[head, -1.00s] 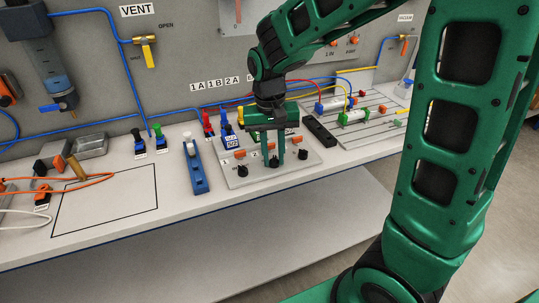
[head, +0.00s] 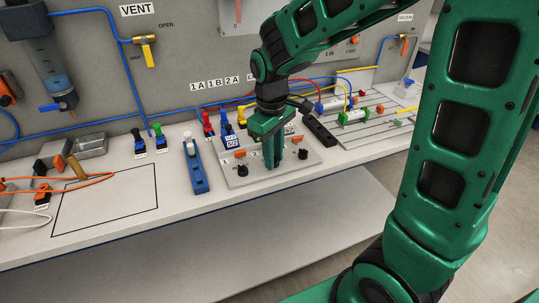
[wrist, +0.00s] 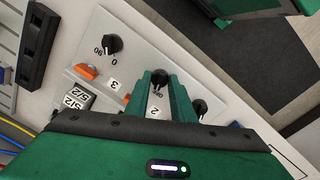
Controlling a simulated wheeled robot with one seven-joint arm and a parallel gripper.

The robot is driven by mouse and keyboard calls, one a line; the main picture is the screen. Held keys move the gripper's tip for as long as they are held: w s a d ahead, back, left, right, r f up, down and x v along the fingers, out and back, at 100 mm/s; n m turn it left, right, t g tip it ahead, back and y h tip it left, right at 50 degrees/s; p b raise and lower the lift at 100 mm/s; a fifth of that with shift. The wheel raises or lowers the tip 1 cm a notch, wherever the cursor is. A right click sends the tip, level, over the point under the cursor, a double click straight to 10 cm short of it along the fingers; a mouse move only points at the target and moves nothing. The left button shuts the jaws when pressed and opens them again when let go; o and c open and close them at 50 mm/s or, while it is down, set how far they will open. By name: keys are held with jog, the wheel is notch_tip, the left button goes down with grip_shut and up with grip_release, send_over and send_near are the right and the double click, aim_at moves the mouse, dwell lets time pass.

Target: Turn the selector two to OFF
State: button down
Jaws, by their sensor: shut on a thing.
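The grey selector panel (head: 285,178) has a row of black knobs. Selector two, the middle knob (wrist: 160,77), sits between the fingertips of my gripper (wrist: 160,88) in the wrist view, by the "2" label. My gripper (head: 272,168) points down and is shut on this knob. In the head view the fingers hide the knob. The knob's pointer and most of its scale are hidden by the fingers.
A knob (wrist: 112,43) marked 0 and 90 stands by label 3. The other outer knob (wrist: 199,107) is close beside my gripper. Orange parts (wrist: 86,71) lie behind the knobs. A blue-based lever (head: 195,170) stands left of the panel, a black bar (head: 319,131) behind right.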

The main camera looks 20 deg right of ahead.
jog(key=shift+n, duration=1.1)
jog(key=shift+d, duration=0.1)
jog(key=c, duration=1.5)
grip_release()
jog(key=shift+r, duration=0.1)
jog(key=r, duration=1)
jog(key=shift+s+a+r, duration=0.15)
jog(key=shift+a+r, duration=0.1)
jog(key=shift+r, duration=0.05)
